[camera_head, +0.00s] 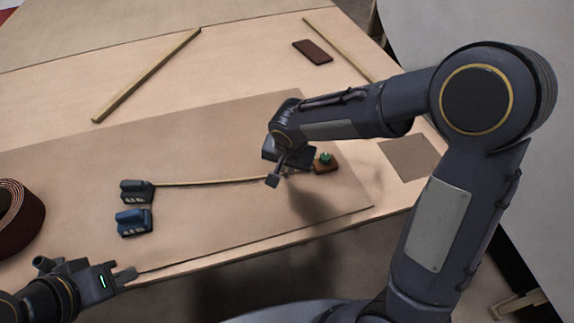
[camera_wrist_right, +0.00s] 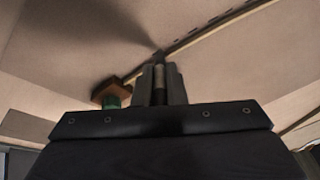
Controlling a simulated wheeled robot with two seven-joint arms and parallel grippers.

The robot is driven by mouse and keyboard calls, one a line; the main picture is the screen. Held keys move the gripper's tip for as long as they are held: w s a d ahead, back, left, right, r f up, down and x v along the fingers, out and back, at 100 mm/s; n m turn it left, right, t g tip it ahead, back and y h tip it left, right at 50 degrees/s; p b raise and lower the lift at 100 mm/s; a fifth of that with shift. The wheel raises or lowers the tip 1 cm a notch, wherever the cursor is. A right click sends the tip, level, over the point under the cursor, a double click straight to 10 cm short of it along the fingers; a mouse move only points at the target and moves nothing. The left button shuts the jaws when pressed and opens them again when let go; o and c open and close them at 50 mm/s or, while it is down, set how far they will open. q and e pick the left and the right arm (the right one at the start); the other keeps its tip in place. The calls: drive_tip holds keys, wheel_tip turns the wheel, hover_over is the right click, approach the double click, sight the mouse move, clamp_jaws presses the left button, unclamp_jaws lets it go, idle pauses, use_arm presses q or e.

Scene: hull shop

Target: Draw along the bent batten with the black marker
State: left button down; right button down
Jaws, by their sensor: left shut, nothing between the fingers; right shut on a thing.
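The batten (camera_head: 215,183) is a thin pale wooden strip on the brown sheet (camera_head: 235,215), running from a dark blue weight (camera_head: 137,191) toward a brown block with a green knob (camera_head: 325,162). Its bend looks slight. My right gripper (camera_head: 274,179) is over its right part, shut on the black marker (camera_wrist_right: 160,80). In the right wrist view the marker's tip meets the sheet beside the batten (camera_wrist_right: 215,38), and a dark broken line (camera_wrist_right: 205,29) runs along it. The arm hides part of the batten's right end. My left gripper (camera_head: 124,276) is shut and empty near the table's front edge.
A second blue weight (camera_head: 134,222) sits in front of the first. A dark coiled roll (camera_head: 18,215) is at left. A long wooden strip (camera_head: 148,75) and a brown block (camera_head: 312,52) lie farther back. The sheet's front middle is clear.

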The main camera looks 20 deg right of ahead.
drive_tip(key=shift+a+f, duration=0.1)
idle(0.8)
drive_tip(key=shift+a+b, duration=0.5)
drive_tip(key=shift+a, duration=0.1)
drive_tip(key=shift+a, duration=0.1)
drive_tip(key=shift+w+a+b, duration=0.1)
drive_tip(key=shift+a+b, duration=0.2)
drive_tip(key=shift+a, duration=0.3)
drive_tip(key=shift+a, duration=0.15)
drive_tip(key=shift+a+b, duration=0.3)
drive_tip(key=shift+a, duration=0.25)
drive_tip(key=shift+a, duration=0.1)
drive_tip(key=shift+a, duration=0.55)
